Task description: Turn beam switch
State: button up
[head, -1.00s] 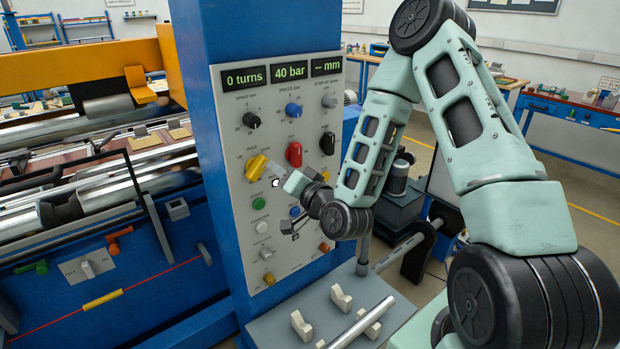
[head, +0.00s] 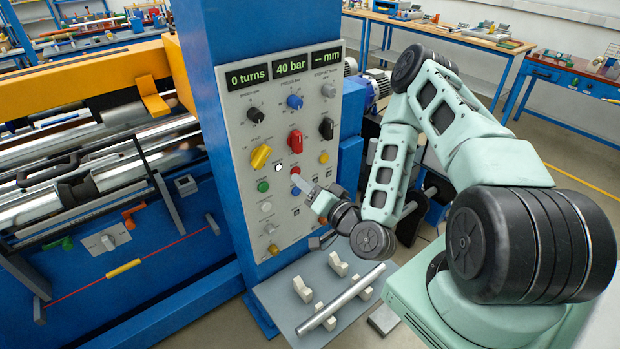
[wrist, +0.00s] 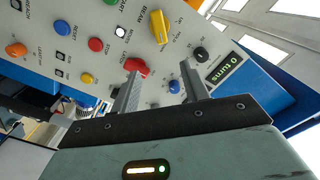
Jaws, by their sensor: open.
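The control panel (head: 285,120) carries several knobs and buttons. Its small lettering is too blurred in the head view to tell which control is the beam switch. A yellow selector knob (head: 260,156), a red knob (head: 295,142) and a black knob (head: 326,128) stand in its middle row. My gripper (head: 299,183) is in front of the panel's lower half, just below a small red button (head: 295,171). In the wrist view, my open gripper (wrist: 161,82) has empty jaws, with the red knob (wrist: 136,66) and a blue knob (wrist: 174,87) beyond the fingers. I see no contact.
A grey shelf (head: 275,300) with white supports and a metal bar (head: 340,297) juts out below the panel. The blue machine (head: 130,290) with rollers lies left, bearing a grey switch plate (head: 107,240). Workbenches stand behind; floor shows at right.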

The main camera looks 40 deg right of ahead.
jog(key=shift+s+r, duration=0.15)
jog(key=shift+s, duration=0.2)
dwell(0.5)
jog(key=a+f+n+g+y+b, duration=0.3)
jog(key=a+f+n+g+b, duration=0.25)
jog(key=a+n, duration=0.2)
jog(key=a+f+n+g+y+b, duration=0.2)
jog(key=a+f+n+g+b, duration=0.2)
jog(key=a+n+g, duration=0.3)
jog(key=s+a+r+g+h+b, duration=0.1)
jog(key=s+b, duration=0.2)
jog(key=s, duration=0.4)
jog(key=s+a+r+n+g+h+b, duration=0.1)
jog(key=s+a+r+g+h+b, duration=0.1)
jog(key=s, duration=0.5)
jog(key=s+a+r+n+g+h+b, duration=0.1)
jog(key=s+a+r+g+h+b, duration=0.1)
jog(key=s+b, duration=0.3)
jog(key=s, duration=0.3)
jog(key=shift+r, duration=0.15)
jog(key=shift+w+d, duration=0.1)
jog(key=shift+d, duration=0.05)
